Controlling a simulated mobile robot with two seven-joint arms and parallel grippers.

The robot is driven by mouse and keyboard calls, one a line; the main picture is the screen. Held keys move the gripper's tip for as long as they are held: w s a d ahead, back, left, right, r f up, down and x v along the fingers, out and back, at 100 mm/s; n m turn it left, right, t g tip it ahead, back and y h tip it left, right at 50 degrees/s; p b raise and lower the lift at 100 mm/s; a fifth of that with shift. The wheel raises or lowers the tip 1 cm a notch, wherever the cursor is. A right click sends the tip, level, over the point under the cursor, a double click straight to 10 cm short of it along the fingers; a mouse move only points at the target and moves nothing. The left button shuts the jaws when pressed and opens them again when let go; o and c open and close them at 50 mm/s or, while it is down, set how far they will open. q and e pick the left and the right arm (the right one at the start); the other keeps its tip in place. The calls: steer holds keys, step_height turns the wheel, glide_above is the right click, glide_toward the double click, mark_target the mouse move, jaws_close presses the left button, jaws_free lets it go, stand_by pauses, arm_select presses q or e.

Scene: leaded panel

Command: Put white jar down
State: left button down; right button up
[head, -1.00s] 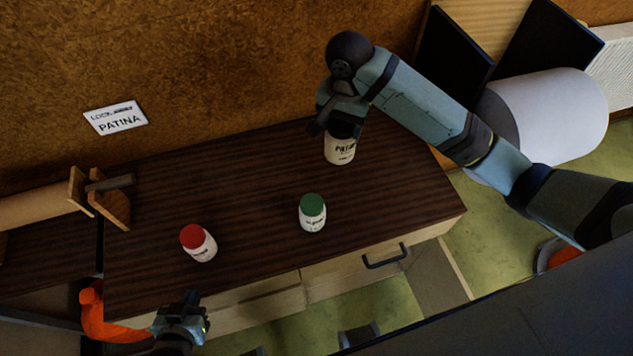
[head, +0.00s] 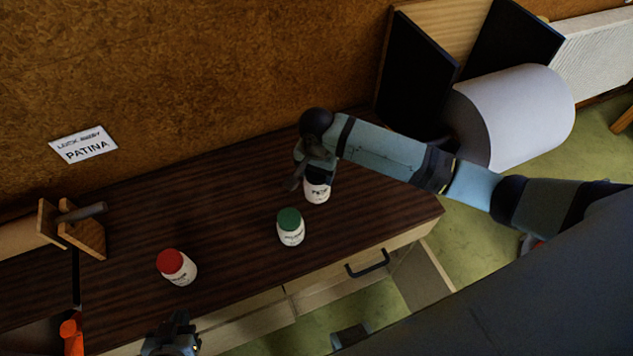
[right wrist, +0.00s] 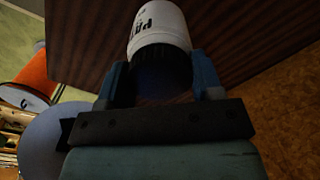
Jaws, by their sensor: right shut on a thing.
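The white jar (head: 317,190) has a black lid and dark print. It is at the back right of the dark wooden worktop, and I cannot tell whether its base touches the wood. My right gripper (head: 314,172) is shut on it from above, around the lid. In the right wrist view the white jar (right wrist: 158,28) sits between the two fingers (right wrist: 163,75), with its lid towards the palm. My left gripper (head: 172,338) is at the front edge of the worktop, away from the jars; its fingers are not clear enough to judge.
A white jar with a green lid (head: 290,228) stands in front of the held jar. One with a red lid (head: 176,268) stands further left. A wooden holder (head: 78,229) is at the left end, and a PATINA sign (head: 83,145) is on the wall. Worktop between is clear.

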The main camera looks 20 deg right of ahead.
steer(key=shift+f, duration=2.6)
steer(key=shift+f, duration=0.1)
steer(key=o, duration=1.1)
steer(key=shift+o, duration=0.2)
